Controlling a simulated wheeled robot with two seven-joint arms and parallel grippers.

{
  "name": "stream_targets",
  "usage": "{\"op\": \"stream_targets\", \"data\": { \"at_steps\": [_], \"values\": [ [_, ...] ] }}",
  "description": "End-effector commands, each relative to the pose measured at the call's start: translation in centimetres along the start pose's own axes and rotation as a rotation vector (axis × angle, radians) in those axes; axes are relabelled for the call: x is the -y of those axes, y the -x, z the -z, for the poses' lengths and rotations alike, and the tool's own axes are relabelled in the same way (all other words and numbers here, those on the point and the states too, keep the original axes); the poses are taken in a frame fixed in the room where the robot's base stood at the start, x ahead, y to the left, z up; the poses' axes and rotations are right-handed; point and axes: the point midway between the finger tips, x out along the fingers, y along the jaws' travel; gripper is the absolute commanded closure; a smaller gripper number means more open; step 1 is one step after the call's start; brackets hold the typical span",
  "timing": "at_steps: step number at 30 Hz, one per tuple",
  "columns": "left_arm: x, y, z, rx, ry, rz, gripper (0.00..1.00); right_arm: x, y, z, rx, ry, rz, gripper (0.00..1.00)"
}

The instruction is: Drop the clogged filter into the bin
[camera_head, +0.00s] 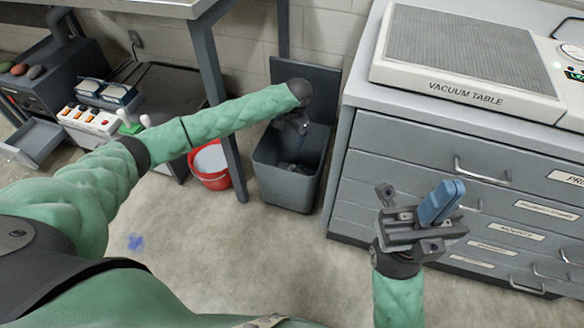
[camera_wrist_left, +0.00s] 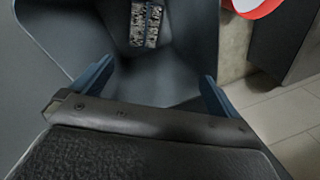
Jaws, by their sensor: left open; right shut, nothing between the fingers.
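The dark grey bin (camera_head: 287,188) stands on the floor between the workbench leg and the drawer cabinet, its lid up against the wall. The clogged filter (camera_wrist_left: 146,25), a small dark-framed piece with speckled grey panels, lies inside the bin in the left wrist view. My left gripper (camera_head: 297,124) is above the bin's opening, pointing down. In the left wrist view its blue fingers (camera_wrist_left: 155,88) are spread apart with nothing between them, clear of the filter. My right gripper (camera_head: 440,204) is shut and empty, in front of the drawer cabinet, its blue fingers together.
A red bucket (camera_head: 210,166) stands left of the bin, beside the workbench leg (camera_head: 217,105). The drawer cabinet (camera_head: 405,165) with the vacuum table (camera_head: 470,60) on top fills the right. A small blue item (camera_head: 135,242) lies on the floor. The floor before the bin is clear.

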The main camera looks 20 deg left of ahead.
Motion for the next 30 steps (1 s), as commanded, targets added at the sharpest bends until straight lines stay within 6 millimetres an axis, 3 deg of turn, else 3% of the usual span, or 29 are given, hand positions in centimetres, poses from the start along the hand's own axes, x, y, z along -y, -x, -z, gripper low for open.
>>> {"op": "stream_targets", "data": {
  "at_steps": [3,9,30],
  "values": [
    [0.1,2.1,0.0,-0.002,0.000,0.000,0.00,-0.2,-0.5,0.1,-0.002,0.012,0.007,1.00],
    [0.0,4.0,0.0,0.000,0.001,0.000,0.00,-0.4,-0.5,0.3,0.007,0.029,0.014,1.00],
    [0.0,4.3,0.0,0.000,0.001,0.000,0.00,-0.3,-0.4,0.1,0.012,0.030,0.011,1.00]
  ]
}}
